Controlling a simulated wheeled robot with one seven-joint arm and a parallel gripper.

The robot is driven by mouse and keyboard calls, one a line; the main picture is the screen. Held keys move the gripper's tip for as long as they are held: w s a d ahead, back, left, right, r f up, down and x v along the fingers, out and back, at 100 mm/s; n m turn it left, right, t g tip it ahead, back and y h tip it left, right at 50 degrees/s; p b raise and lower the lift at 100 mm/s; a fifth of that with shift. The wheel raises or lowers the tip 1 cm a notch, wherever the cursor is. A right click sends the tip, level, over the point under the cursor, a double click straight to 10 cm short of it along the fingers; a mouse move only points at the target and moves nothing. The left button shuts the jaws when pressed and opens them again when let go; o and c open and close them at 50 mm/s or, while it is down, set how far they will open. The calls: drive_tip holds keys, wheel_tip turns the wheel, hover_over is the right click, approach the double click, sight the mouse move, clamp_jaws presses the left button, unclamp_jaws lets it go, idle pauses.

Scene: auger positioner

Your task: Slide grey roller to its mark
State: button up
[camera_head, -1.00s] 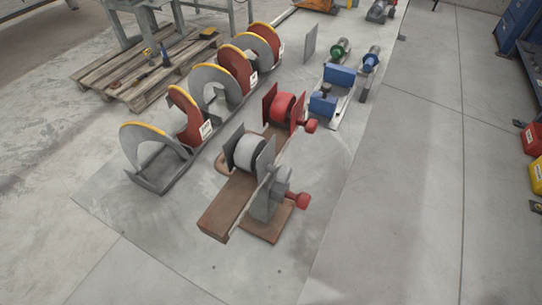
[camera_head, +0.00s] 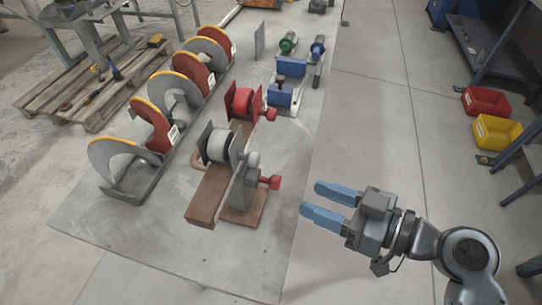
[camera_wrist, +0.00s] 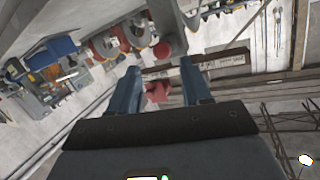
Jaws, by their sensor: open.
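The grey roller (camera_head: 219,145) sits between upright grey plates on a brown rail (camera_head: 208,196). A grey post with a red knob (camera_head: 271,182) stands at its right on a brown base. A red roller (camera_head: 243,101) with red plates and its own knob stands just behind. I cannot make out a mark. My gripper (camera_head: 311,199) is open and empty, to the right of the red knob and apart from it, fingers pointing left. In the wrist view, a red knob-like part (camera_wrist: 157,92) appears between the blue fingers; the grey roller is not clear there.
Grey-and-red auger flights with yellow edges (camera_head: 128,155) stand in a row at left. A blue clamp unit (camera_head: 285,92) is behind the rollers. Red (camera_head: 486,101) and yellow (camera_head: 497,132) bins lie at right near a bench. The floor between plate and bins is open.

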sight(254, 154)
drive_tip(key=w+a+r+n+g+y, duration=0.1)
drive_tip(key=a+r, duration=0.1)
drive_tip(key=a, duration=0.1)
drive_tip(key=w+a+r+n+g+y+p, duration=0.1)
drive_tip(key=a+r+n+y, duration=0.1)
drive_tip(key=a+r, duration=0.1)
drive_tip(key=w+a+r+n+g+y+p, duration=0.1)
drive_tip(key=a+r+n, duration=0.1)
drive_tip(key=a+r, duration=0.1)
drive_tip(key=shift+w+a+r, duration=0.1)
drive_tip(key=shift+w+a, duration=0.1)
drive_tip(key=shift+a, duration=0.05)
drive_tip(key=shift+x, duration=0.75)
drive_tip(key=shift+c, duration=0.2)
clamp_jaws()
